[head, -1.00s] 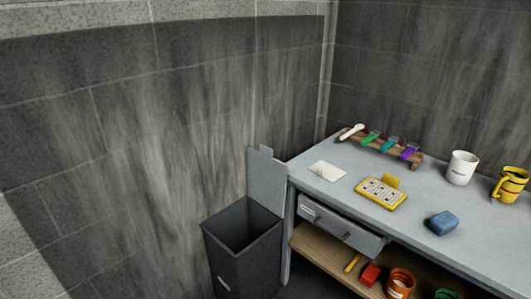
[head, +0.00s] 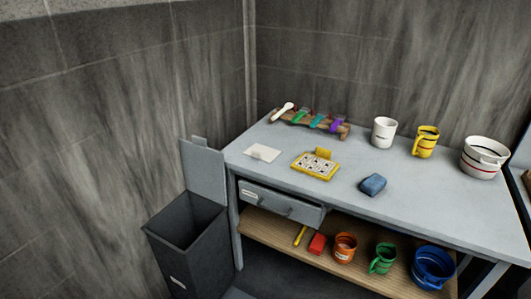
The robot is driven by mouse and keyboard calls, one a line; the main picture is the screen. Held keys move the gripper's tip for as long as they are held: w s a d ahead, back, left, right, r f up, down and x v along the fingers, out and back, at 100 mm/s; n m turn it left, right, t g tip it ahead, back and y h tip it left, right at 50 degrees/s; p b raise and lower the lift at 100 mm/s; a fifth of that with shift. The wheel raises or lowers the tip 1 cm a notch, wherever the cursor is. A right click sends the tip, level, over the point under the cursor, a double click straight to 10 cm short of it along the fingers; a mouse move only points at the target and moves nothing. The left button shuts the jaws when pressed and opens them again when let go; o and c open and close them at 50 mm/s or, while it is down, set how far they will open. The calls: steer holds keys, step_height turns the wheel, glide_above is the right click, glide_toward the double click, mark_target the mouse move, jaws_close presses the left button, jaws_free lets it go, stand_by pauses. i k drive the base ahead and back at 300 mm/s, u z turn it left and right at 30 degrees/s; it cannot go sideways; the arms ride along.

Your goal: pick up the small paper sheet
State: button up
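The small paper sheet (head: 262,153) is white and lies flat on the grey tabletop (head: 425,205), near its left end. It sits left of a yellow-framed board (head: 316,166) and in front of a wooden rack (head: 290,120). Nothing covers the sheet. My gripper is not in the head view.
An open dark bin (head: 187,240) with a raised lid stands left of the table. A blue block (head: 373,185), white mug (head: 384,132), yellow mug (head: 425,142) and white bucket (head: 484,157) are on top. Below are a drawer (head: 280,203) and a shelf with several cups.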

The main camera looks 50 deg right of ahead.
mark_target(267, 154)
steer(key=u, duration=0.2)
steer(key=k, duration=0.1)
steer(key=z, duration=1.7)
steer(key=k, duration=0.85)
steer(key=u, duration=0.15)
steer(key=i, duration=0.75)
